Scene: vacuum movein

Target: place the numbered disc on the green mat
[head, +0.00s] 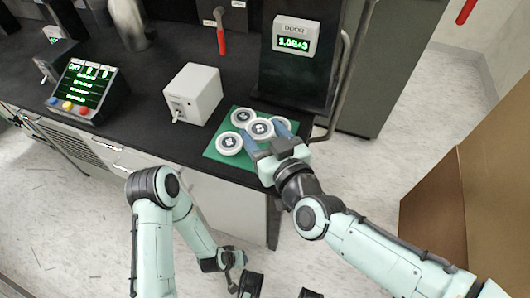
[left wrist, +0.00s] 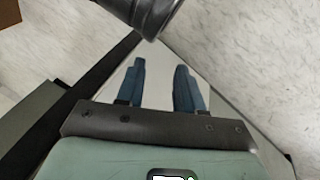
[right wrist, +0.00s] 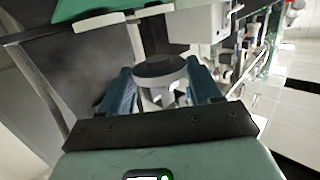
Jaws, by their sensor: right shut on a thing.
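The green mat (head: 213,152) lies on the black counter near its front edge, and its edge shows in the right wrist view (right wrist: 85,8). My right gripper (head: 266,138) is shut on another numbered disc (head: 260,128), over the mat among the others. In the right wrist view this held disc (right wrist: 160,70) shows its dark round underside between the blue fingers. Whether it touches the mat is unclear. My left gripper (left wrist: 159,75) is open and empty, away from the counter.
A white box (head: 193,93) stands left of the mat. A dark unit with a green display (head: 293,40) stands behind it, with a bent metal bar at its right. A console with coloured buttons (head: 85,88) is at the left. A brown box (head: 470,190) is at the right.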

